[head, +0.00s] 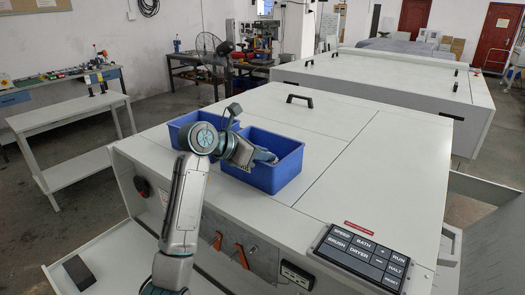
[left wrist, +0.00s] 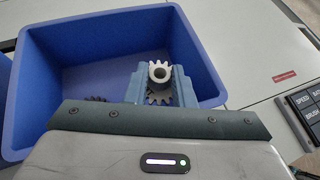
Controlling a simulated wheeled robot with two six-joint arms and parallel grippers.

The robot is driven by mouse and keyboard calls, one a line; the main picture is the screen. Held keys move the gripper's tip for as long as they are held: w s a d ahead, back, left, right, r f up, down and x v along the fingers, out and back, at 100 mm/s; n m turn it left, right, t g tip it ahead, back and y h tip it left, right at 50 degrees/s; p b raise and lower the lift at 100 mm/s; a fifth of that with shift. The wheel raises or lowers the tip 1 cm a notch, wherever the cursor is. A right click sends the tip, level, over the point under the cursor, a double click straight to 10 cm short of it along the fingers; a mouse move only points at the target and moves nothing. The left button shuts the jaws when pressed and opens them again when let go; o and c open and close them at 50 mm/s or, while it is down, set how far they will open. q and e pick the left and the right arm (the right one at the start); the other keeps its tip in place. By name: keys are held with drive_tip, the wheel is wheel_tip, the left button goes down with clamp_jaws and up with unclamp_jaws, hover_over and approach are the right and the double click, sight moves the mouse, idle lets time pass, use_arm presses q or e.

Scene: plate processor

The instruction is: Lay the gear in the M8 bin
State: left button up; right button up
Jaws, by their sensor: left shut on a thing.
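My left gripper (head: 264,156) reaches down into the right blue bin (head: 282,180) in the head view. In the left wrist view my left gripper (left wrist: 158,84) is shut on a light metal gear (left wrist: 158,71) with a round hub, held between its blue-grey fingers inside the outline of the blue bin (left wrist: 213,62). Darker gear teeth (left wrist: 160,99) show just below the hub, between the fingers; I cannot tell whether they belong to a separate gear. Another dark toothed part (left wrist: 96,98) is partly hidden behind the gripper. No M8 label is readable. My right gripper is out of view.
A second blue bin (head: 181,122) stands directly left of the right one on the white machine top (head: 340,135). A black handle (head: 300,98) stands behind the bins. A button panel (head: 362,256) is at the front right.

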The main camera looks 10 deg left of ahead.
use_arm(q)
drive_tip(key=shift+s+a+f, duration=0.1)
drive_tip(key=shift+s+f, duration=0.05)
drive_tip(key=shift+f, duration=0.25)
drive_tip(key=shift+s, duration=0.1)
drive_tip(key=o, duration=0.7)
drive_tip(key=shift+f, duration=0.1)
drive_tip(key=shift+c, duration=0.2)
drive_tip(key=shift+w+f, duration=0.1)
drive_tip(key=shift+w, duration=0.1)
drive_tip(key=shift+r+b, duration=0.3)
drive_tip(key=shift+b, duration=0.15)
drive_tip(key=b+v, duration=0.2)
drive_tip(key=v, duration=1)
drive_tip(key=shift+r, duration=0.5)
drive_tip(key=shift+w, duration=0.1)
